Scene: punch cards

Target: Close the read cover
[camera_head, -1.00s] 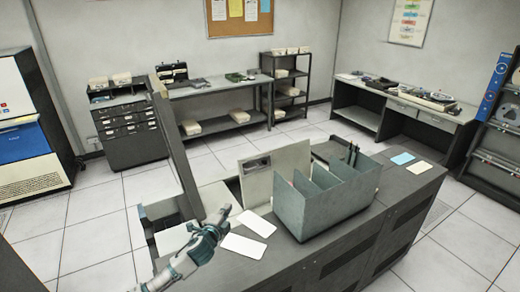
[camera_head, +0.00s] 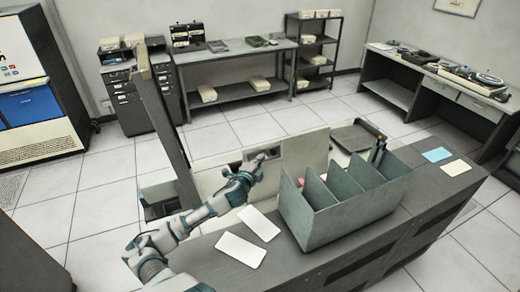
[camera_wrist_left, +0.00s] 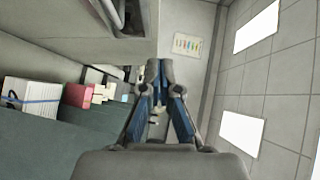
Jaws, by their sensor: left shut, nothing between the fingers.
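A tall dark panel (camera_head: 163,110) stands raised and slightly tilted at the left end of the grey machine, like an opened cover. A pale upright panel (camera_head: 308,155) with a small dark window stands behind the desk top; I cannot tell which of the two is the read cover. My left gripper (camera_head: 268,156) is shut and empty in front of the pale panel, near its window. I cannot tell whether it touches. In the left wrist view its blue-grey fingers (camera_wrist_left: 159,70) come together at the tips. My right gripper is not in view.
A grey divided card bin (camera_head: 340,215) stands on the desk right of my left gripper. A blue card (camera_head: 437,155) and a cream card (camera_head: 456,167) lie at the right.

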